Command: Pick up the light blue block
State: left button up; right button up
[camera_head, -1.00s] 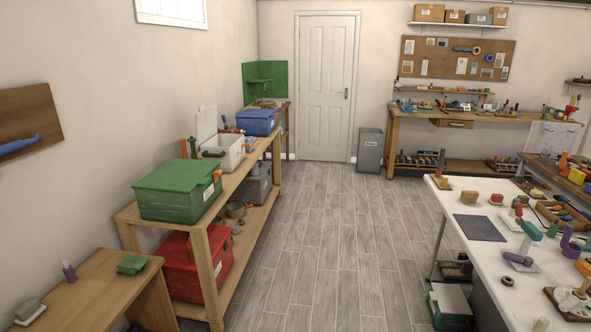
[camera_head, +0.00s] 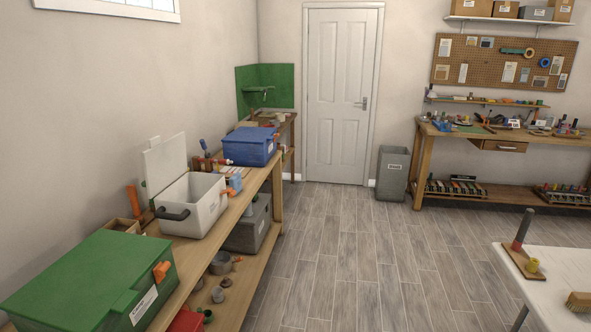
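A small light blue block (camera_head: 235,182) stands on the wooden bench on the left, between the open white box (camera_head: 207,207) and the blue lidded box (camera_head: 247,146). It is small in the head view and partly set among other small items. Neither of my grippers shows in this view.
A green lidded box (camera_head: 85,285) stands at the near end of the wooden bench (camera_head: 205,262), whose lower shelf holds several pots and a grey crate (camera_head: 248,225). The floor (camera_head: 335,250) ahead is clear. A white table (camera_head: 560,262) is at right, a grey bin (camera_head: 392,173) by the door.

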aim_at(235, 182)
jog(key=i, duration=2.45)
